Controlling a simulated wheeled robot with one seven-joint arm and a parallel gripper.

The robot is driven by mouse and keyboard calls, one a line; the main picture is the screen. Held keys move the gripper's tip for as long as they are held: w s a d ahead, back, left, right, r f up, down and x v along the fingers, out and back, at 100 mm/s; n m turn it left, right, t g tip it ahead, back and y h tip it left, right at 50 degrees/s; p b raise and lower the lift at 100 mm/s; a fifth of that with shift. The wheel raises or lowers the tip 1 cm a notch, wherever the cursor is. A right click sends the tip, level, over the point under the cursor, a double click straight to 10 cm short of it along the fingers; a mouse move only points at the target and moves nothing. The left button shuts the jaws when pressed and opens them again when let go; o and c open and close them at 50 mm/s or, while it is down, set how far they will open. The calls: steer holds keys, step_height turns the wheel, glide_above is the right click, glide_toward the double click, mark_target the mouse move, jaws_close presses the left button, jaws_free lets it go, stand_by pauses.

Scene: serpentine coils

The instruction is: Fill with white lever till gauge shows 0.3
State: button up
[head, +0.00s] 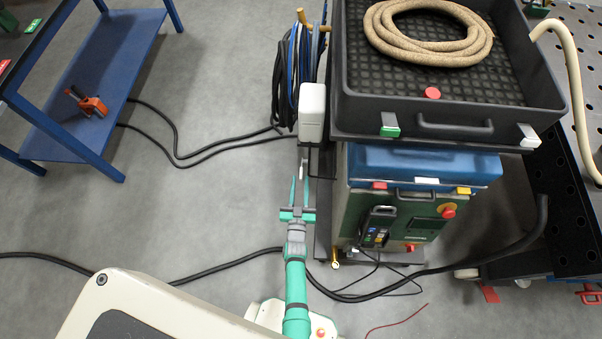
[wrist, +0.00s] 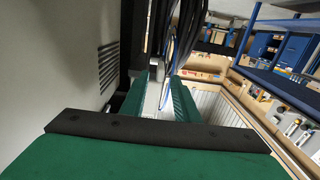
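My gripper (head: 299,184) has green fingers and points up the picture, just below a white box (head: 312,104) on the left side of the cart. A slim pale piece (head: 303,168) hangs below that box, near the fingertips; I cannot tell if it is the white lever. In the wrist view my gripper (wrist: 160,90) has its fingers apart, with a pale upright piece (wrist: 153,97) showing in the gap; contact is not clear. A white block (head: 530,136) sits at the right of the black tray's front edge. I cannot make out a gauge or its reading.
The black tray (head: 460,122) holds a coiled tan hose (head: 428,49). A green-fronted machine (head: 410,222) stands below it. Dark and blue hoses (head: 291,80) hang beside the white box. Black cables cross the floor.

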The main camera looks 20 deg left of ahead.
steer(key=shift+x, duration=2.25)
jaws_close()
